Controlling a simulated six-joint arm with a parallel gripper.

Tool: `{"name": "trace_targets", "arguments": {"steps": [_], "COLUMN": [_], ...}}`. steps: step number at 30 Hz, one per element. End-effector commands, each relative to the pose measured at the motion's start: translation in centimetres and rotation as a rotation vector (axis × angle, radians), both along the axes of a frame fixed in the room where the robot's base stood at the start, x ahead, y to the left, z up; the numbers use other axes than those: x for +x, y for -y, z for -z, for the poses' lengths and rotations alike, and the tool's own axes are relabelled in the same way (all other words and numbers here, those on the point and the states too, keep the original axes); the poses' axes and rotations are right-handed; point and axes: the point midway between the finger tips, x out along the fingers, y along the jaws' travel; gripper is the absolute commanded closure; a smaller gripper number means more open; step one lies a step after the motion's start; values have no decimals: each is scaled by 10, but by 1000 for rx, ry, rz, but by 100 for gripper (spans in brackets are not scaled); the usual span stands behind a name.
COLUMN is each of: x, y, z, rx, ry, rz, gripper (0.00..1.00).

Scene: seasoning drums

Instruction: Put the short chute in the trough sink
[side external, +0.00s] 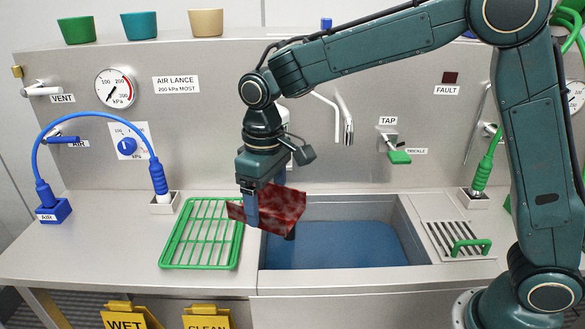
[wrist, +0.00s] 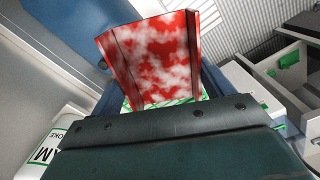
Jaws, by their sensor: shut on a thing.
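The short chute (side external: 282,206) is a red piece mottled with white, with raised sides. My gripper (side external: 264,205) is shut on it and holds it tilted above the left end of the trough sink. In the wrist view the chute (wrist: 160,55) stands out between the fingers of my gripper (wrist: 162,92). The trough sink (side external: 428,246) is a grey basin with a blue floor, set into the counter. The chute and gripper hide its back left corner. The gap between chute and sink rim is hard to judge.
A green wire rack (side external: 203,232) lies left of the sink. A slotted drain plate (side external: 458,240) with a green handle is at its right. A tap spout (side external: 347,122) hangs from the back panel. A blue hose (side external: 100,115) arches at the left. Yellow signs (side external: 207,317) stand below.

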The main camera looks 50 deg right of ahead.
Motion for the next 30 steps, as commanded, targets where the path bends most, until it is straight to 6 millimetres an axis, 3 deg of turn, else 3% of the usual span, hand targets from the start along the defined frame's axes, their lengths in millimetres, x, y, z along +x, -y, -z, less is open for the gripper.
{"name": "trace_targets", "arguments": {"steps": [1, 8, 15, 30], "x": [1, -5, -31, -81], "y": [16, 79, 143, 239], "z": [16, 78, 134, 184], "rx": [-3, -2, -2, -1], "ry": [-8, -6, -6, -3], "rz": [59, 325, 610, 956], "gripper": [55, 55, 55, 55]}}
